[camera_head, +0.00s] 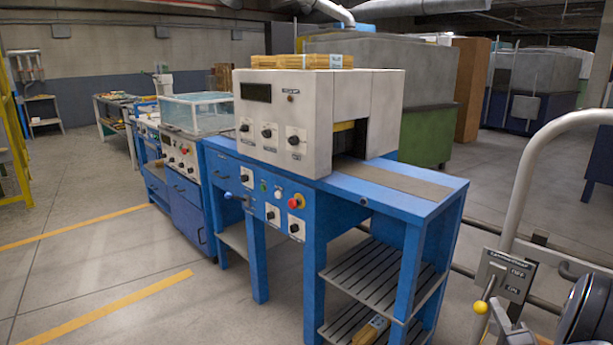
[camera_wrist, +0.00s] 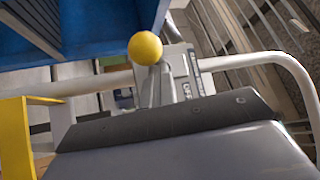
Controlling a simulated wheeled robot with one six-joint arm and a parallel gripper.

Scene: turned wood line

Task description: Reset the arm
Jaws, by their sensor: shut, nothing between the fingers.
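My gripper (camera_wrist: 170,122) fills the lower part of the wrist view as a grey body with a dark front edge. It is shut and holds nothing. A lever with a yellow ball knob (camera_wrist: 145,48) stands just beyond that edge, and a gap seems to show between them. In the head view the yellow knob (camera_head: 481,307) sits at the lower right, beside a grey switch plate (camera_head: 507,275) marked OFF and ON. Part of my dark arm (camera_head: 588,310) shows at the right edge there. The fingertips are not clear in the head view.
A thick pale bent rail (camera_head: 527,170) rises beside the switch plate. A blue machine table (camera_head: 400,190) with a white control housing (camera_head: 310,125) stands left of it, a wooden piece (camera_head: 370,330) on its lower shelf. Open concrete floor (camera_head: 90,260) lies at the left.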

